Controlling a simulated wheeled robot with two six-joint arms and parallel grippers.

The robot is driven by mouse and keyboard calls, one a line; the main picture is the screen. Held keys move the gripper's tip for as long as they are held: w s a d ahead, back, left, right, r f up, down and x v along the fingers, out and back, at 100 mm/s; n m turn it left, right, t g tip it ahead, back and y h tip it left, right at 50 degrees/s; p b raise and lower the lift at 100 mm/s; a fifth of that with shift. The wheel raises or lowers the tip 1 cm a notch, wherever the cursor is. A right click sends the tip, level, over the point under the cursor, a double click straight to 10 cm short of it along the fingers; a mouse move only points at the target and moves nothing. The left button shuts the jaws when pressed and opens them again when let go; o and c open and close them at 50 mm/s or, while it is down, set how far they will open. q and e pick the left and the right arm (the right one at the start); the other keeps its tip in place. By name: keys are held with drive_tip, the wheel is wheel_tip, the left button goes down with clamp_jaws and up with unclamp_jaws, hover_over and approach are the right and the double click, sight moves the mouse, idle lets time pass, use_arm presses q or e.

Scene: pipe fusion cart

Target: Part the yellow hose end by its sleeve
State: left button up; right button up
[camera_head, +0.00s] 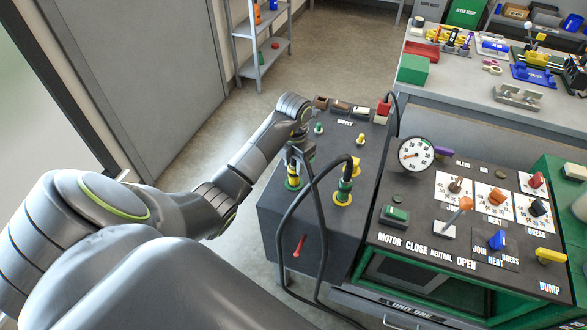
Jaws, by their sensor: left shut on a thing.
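My left gripper (294,163) reaches down over the dark grey supply box and is shut on the left hose end (293,180), at its upper part. This hose end shows yellow and green bands and stands upright on the box top, at a yellow-ringed port. The gripper hides its upper part, so I cannot tell whether the sleeve is drawn back. A second hose end (343,190), green with a yellow ring at its foot, stands to the right with a black hose arching from its top. My right gripper is not in view.
A control panel (415,244) with a round gauge (416,155) and levers stands close on the right.

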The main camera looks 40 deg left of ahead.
use_arm(q)
clamp_jaws()
drive_tip(key=shift+r, duration=0.15)
drive_tip(key=shift+r+p, duration=0.85)
drive_tip(key=shift+r, duration=0.2)
drive_tip(key=shift+r+p, duration=1.2)
drive_tip(key=shift+r, duration=0.65)
drive_tip(key=shift+r+p, duration=0.3)
drive_tip(key=shift+p, duration=0.05)
wheel_tip(320, 180, up, 8)
drive_tip(key=p, duration=0.5)
drive_tip(key=shift+r+p, duration=0.15)
drive_tip(key=shift+p, duration=0.25)
